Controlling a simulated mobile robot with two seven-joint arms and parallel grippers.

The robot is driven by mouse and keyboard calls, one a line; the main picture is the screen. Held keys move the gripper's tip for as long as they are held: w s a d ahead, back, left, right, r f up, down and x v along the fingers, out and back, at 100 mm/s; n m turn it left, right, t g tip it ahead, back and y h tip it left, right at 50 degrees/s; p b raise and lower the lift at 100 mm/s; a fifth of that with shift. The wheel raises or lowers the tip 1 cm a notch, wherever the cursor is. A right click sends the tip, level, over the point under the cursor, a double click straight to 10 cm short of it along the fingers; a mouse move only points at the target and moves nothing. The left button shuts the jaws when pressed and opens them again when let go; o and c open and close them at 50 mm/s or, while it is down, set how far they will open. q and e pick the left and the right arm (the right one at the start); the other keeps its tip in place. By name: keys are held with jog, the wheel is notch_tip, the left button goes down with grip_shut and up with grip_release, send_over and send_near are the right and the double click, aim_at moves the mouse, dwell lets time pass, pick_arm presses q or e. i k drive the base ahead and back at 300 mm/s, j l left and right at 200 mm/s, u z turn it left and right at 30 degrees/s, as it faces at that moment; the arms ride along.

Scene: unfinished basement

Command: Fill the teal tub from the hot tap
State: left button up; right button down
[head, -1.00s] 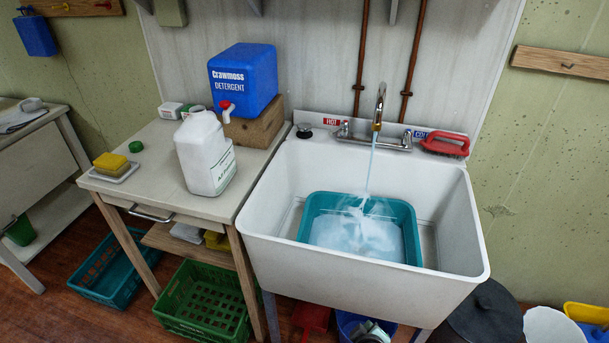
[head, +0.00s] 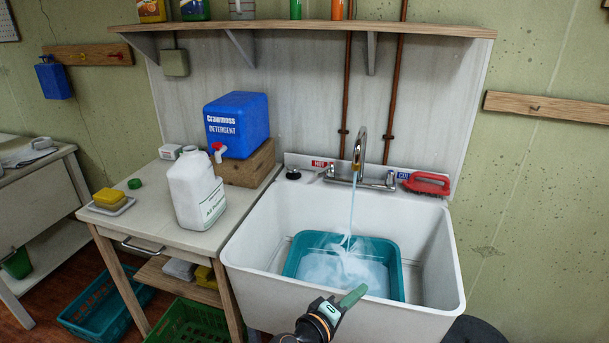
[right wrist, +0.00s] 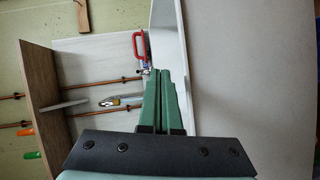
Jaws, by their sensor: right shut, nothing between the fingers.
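The teal tub (head: 404,283) sits in the white sink (head: 440,290), with pale water (head: 335,270) in it. A stream runs from the tap spout (head: 360,150) into the tub, with whitish wisps around it. The red HOT label (head: 321,164) is left of the tap, by the left handle (head: 328,172). The blue COLD label is at the right handle (head: 391,178). My right gripper (head: 360,292) is shut and empty, in front of the tub near the sink's front rim. Its green fingers (right wrist: 163,75) are together in the right wrist view. My left gripper is out of view.
A red brush (head: 427,184) lies on the sink's back right corner, and a black stopper (head: 293,174) on the left. The table at left holds a white jug (head: 196,190) and a blue detergent container (head: 238,125). A shelf (head: 310,31) hangs above.

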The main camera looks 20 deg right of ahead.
aim_at(331, 166)
jog(key=i, duration=1.45)
